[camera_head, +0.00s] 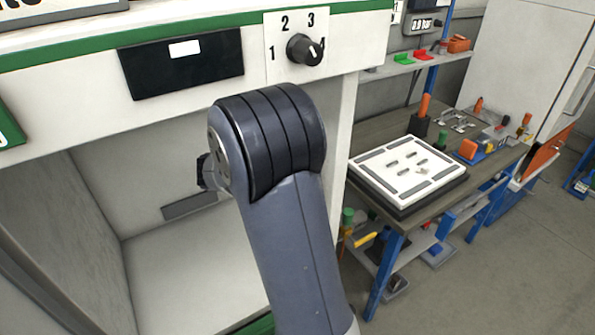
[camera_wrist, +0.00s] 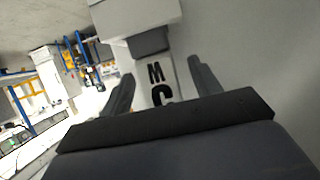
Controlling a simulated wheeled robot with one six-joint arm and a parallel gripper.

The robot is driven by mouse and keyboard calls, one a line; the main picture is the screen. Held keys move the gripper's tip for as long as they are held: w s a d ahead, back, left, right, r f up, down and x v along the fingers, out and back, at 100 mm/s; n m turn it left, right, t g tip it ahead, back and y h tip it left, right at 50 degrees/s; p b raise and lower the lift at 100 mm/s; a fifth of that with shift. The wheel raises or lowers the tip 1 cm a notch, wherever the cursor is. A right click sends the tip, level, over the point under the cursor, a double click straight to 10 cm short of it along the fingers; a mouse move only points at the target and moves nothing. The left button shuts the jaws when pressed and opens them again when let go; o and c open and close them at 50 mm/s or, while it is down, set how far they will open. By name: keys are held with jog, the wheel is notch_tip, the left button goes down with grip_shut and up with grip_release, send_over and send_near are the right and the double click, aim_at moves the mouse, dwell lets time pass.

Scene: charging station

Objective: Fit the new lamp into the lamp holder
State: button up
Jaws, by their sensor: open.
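I cannot make out a new lamp or a lamp holder for sure in either view. My gripper (camera_wrist: 160,70) shows in the wrist view with its two dark fingers spread apart and nothing seen held between them. Beyond the fingers is a pale strip with the black letters M and C (camera_wrist: 160,95), below a dark grey block (camera_wrist: 149,42) and a white box-like part (camera_wrist: 130,15). Whether the fingers touch any of these I cannot tell.
The cabinet front carries a black panel (camera_head: 182,62) and a rotary knob (camera_head: 305,49) marked with numbers. On the right, a workbench (camera_head: 385,130) bears a white slotted board (camera_head: 385,160) and several tools. Open floor (camera_head: 500,260) lies at the lower right.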

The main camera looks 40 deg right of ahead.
jog(key=b+v, duration=0.1)
jog(key=v, duration=0.8)
jog(key=shift+a+r, duration=0.15)
jog(key=shift+a, duration=0.25)
jog(key=p+x, duration=0.1)
jog(key=x, duration=0.9)
jog(key=shift+d, duration=0.4)
jog(key=shift+r, duration=0.25)
